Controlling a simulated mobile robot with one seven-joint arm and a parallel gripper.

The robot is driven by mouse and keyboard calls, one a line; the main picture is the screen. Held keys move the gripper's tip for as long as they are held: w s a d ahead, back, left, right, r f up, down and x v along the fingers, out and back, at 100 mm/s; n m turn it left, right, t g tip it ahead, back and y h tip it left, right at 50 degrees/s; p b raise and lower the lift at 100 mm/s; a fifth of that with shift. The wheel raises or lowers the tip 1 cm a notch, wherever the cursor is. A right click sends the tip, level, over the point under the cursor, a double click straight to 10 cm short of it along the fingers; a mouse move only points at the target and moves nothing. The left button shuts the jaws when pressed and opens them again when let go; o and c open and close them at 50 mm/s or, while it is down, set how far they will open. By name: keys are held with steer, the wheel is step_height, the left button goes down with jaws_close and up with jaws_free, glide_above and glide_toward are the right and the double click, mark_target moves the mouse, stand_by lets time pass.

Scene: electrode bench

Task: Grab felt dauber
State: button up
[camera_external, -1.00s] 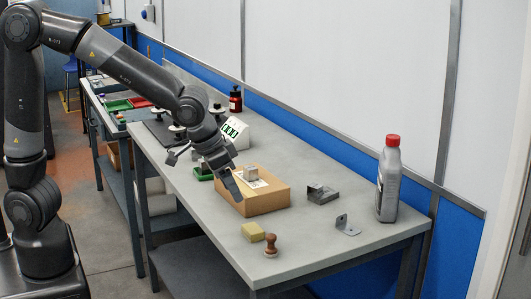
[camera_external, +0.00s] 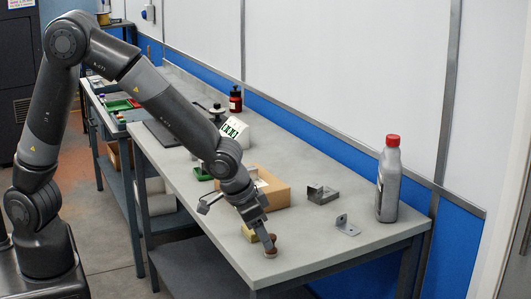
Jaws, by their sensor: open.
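The felt dauber, which I take to be the small brown knob-handled piece (camera_external: 271,252), stands upright near the front edge of the bench. My gripper (camera_external: 262,238) points down over it from the upper left, with its open fingers at the dauber's top. The fingers hide part of the handle. I cannot tell whether they touch it.
A yellow block (camera_external: 248,236) sits just left of the dauber, partly behind my gripper. A cardboard box (camera_external: 276,196) is behind. Metal brackets (camera_external: 347,226) (camera_external: 322,194) and a grey bottle with a red cap (camera_external: 389,185) stand to the right. The bench (camera_external: 310,250) is clear right of the dauber.

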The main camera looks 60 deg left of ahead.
steer(key=shift+x, duration=1.9)
steer(key=c, duration=1)
